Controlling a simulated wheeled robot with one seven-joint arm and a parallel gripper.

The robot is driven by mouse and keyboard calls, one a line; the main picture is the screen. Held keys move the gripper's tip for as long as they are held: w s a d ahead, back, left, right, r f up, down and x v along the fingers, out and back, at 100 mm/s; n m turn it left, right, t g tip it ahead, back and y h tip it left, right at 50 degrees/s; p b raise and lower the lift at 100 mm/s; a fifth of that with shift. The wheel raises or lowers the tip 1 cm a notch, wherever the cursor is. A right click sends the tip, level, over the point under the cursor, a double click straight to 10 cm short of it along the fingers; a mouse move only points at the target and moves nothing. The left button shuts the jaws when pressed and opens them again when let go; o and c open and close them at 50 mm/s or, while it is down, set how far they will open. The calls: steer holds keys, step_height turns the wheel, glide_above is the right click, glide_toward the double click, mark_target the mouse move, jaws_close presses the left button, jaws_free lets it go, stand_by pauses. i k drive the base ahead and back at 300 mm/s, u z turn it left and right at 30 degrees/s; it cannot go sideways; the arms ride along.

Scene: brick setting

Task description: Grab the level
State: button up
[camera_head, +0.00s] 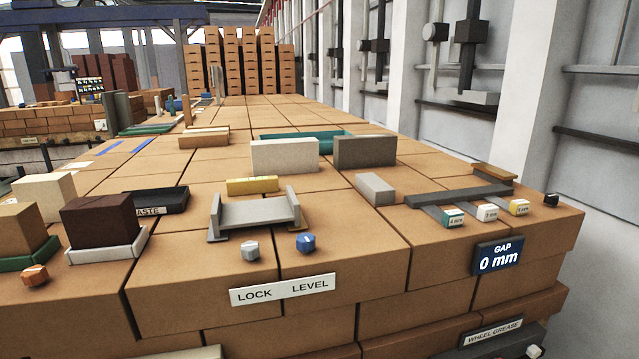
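A yellow bar (252,185), which looks like a spirit level, lies on the brick-topped surface just behind a grey cradle (253,212) with two upright ends. A white label (283,290) on the front edge reads "LOCK LEVEL". Above its words sit a grey faceted knob (250,251) and a blue faceted knob (305,243). I cannot tell whether the bar or the blue knob is the thing called level. My gripper is not in view.
A pale block (285,155) and a dark grey block (364,151) stand behind the bar. A black tray (160,201) and a dark brown block (101,220) are to the left. A small grey block (375,189) and a dark rack (458,196) with tags are to the right.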

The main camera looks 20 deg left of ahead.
mark_target(253, 186)
steer(key=z, duration=0.3)
steer(key=k, duration=1.65)
steer(key=u, duration=1.85)
steer(key=i, duration=1.7)
steer(key=z, duration=0.35)
